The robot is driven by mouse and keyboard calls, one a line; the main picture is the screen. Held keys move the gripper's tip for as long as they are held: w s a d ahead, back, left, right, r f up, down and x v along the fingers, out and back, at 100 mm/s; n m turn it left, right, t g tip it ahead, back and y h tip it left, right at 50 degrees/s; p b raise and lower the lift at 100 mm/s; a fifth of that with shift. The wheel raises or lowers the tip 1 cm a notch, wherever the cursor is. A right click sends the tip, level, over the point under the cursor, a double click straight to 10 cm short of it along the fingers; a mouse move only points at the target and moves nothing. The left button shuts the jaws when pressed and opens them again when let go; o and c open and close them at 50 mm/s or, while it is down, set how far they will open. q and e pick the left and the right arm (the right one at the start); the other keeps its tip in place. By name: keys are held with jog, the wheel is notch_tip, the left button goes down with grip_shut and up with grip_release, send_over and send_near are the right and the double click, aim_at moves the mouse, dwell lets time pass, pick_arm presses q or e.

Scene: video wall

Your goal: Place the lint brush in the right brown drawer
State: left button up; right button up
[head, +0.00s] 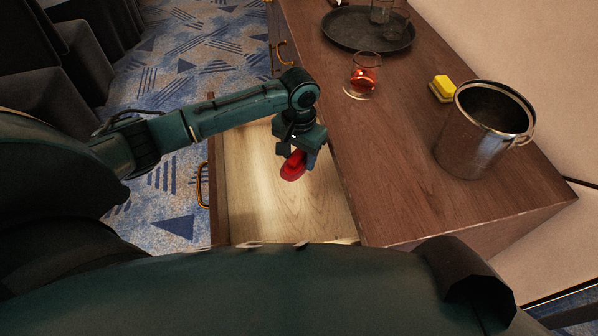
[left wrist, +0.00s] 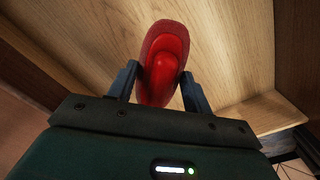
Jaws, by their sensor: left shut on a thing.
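The red lint brush (head: 293,166) is held in my left gripper (head: 299,155), which is shut on it. In the left wrist view the lint brush (left wrist: 164,62) sits between the two fingers of my left gripper (left wrist: 160,85). The open brown drawer (head: 285,205) is pulled out to the left of the cabinet, with a pale, bare wooden bottom. The brush is over the drawer's inside; I cannot tell its exact height above the bottom. My right gripper is not in view.
The brown cabinet top (head: 400,150) holds a dark round tray (head: 345,38) with glasses, a glass with red contents (head: 362,78), a yellow sponge (head: 442,88) and a metal bucket (head: 485,135). The drawer has a brass handle (head: 202,185). Patterned carpet (head: 170,90) lies left.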

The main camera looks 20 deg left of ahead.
aim_at(299, 152)
pick_arm(q)
jog(key=shift+f, duration=3.35)
jog(key=shift+f, duration=0.15)
jog(key=o, duration=1.1)
notch_tip(299, 152, up, 12)
jog(key=shift+r, duration=0.2)
